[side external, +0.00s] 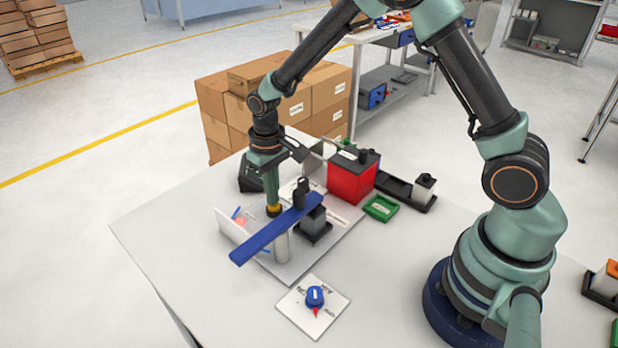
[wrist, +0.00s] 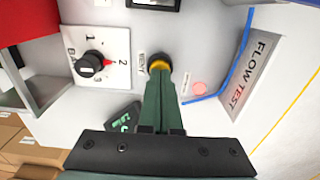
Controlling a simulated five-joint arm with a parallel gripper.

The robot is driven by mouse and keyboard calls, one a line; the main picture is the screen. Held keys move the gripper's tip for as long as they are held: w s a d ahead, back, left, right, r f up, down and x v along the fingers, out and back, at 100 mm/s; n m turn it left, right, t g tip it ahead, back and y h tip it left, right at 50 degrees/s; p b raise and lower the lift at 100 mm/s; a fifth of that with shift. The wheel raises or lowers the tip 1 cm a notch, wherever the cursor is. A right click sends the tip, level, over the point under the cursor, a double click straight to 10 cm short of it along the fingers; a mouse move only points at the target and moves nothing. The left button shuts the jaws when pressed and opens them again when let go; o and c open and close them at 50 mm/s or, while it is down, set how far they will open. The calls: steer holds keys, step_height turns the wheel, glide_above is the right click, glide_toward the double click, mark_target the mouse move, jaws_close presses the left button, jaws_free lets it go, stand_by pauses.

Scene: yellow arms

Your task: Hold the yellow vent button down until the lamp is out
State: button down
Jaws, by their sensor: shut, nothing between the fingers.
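The yellow vent button (side external: 274,211) is on the pale panel, and in the wrist view (wrist: 159,66) it shows beside a small "VENT" label. My gripper (side external: 272,203) points straight down with its fingers together and empty. Its fingertips, also in the wrist view (wrist: 160,76), are at the button and cover part of it. They look in contact, but how far the button is pressed cannot be told. The round lamp (wrist: 199,88) is pinkish red, just right of the button in the wrist view. In the side view the lamp (side external: 240,221) looks red and lit.
A blue bar (side external: 275,230) crosses the panel close beside my gripper. A "FLOW TEST" plate (wrist: 250,73) stands at the panel's edge. A black selector knob (wrist: 90,64) marked 1 and 2, a red box (side external: 351,179) and a blue knob (side external: 315,297) are nearby. The table's left is clear.

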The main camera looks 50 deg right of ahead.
steer(key=shift+f, duration=0.55)
stand_by(1.6)
steer(key=shift+r, duration=3.8)
steer(key=shift+r, duration=0.1)
steer(key=s+d+r+t, duration=0.2)
steer(key=s+d+r, duration=0.1)
steer(key=s+r, duration=0.4)
steer(key=s+d+r+t, duration=0.3)
steer(key=s+r, duration=0.4)
steer(key=shift+s+d+r+t, duration=0.25)
steer(key=shift+s+t, duration=0.05)
steer(key=shift+s, duration=0.05)
